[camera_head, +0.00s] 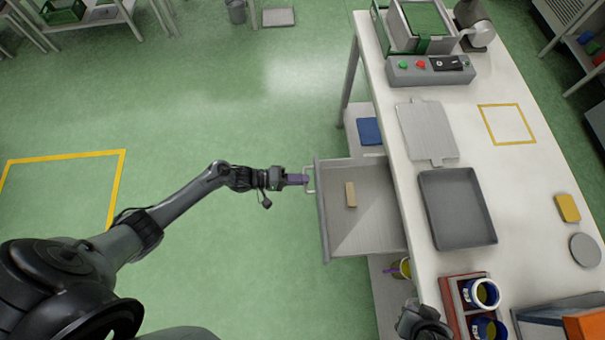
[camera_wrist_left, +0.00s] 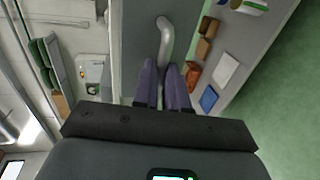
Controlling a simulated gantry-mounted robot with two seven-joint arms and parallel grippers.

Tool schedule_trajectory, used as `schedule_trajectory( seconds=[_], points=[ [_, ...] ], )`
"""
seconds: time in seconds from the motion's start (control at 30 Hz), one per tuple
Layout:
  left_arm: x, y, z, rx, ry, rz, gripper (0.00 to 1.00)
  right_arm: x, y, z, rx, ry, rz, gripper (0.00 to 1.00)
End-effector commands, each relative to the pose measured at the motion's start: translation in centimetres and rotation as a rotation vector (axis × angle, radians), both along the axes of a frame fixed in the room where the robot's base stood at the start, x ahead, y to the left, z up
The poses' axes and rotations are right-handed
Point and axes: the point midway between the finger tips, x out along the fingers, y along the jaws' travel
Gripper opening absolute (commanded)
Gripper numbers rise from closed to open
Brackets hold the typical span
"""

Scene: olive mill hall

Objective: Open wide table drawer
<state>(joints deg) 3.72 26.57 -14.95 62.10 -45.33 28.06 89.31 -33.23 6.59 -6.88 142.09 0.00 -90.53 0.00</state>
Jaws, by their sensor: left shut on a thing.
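The wide table drawer (camera_head: 375,215) stands pulled out from the left side of the long table (camera_head: 470,130), showing its grey inside. A small tan block (camera_head: 350,194) lies in it. Its pale bar handle (camera_head: 311,187) is on the drawer's left front; the grey handle (camera_wrist_left: 166,38) also shows in the left wrist view. My left gripper (camera_head: 303,180) reaches in from the left, its purple fingers (camera_wrist_left: 165,84) shut on the handle. A dark part at the bottom edge, by the table, looks like my right gripper (camera_head: 425,322); its fingers cannot be made out.
On the table are a grey tray (camera_head: 458,208), a flat grey board (camera_head: 427,132), a control box (camera_head: 430,69) and a red crate with jars (camera_head: 450,300). A blue item (camera_head: 369,131) lies on the shelf below. Green floor left of the drawer is clear.

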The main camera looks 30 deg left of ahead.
Motion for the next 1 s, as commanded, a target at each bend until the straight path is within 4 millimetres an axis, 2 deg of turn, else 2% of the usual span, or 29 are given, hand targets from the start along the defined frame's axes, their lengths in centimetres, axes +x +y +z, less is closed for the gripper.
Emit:
schedule_trajectory(
  seconds=[0.13,0.17,0.3,0.67,0.87,1.0],
  points=[
    [0.0,-0.1,0.1,-0.001,-0.002,-0.001,0.00,0.0,-0.1,0.0,-0.004,0.000,0.002,0.00],
    [0.0,-0.1,0.1,-0.002,-0.001,-0.001,0.17,0.0,-0.1,0.0,-0.004,0.000,0.003,0.00],
    [0.0,-0.1,0.1,-0.001,0.000,-0.001,0.38,0.0,-0.2,0.0,-0.008,0.001,0.006,0.00],
    [-0.2,0.2,0.1,0.001,0.001,0.000,0.38,0.0,-0.2,0.0,-0.008,0.001,0.006,0.00],
    [-1.5,1.9,0.5,0.002,0.003,-0.001,0.38,0.0,-0.1,0.4,-0.005,0.000,0.004,0.00],
    [-3.0,3.8,1.0,0.003,0.003,0.000,0.38,0.0,-0.1,0.7,-0.003,0.001,0.002,0.00]
  ],
)
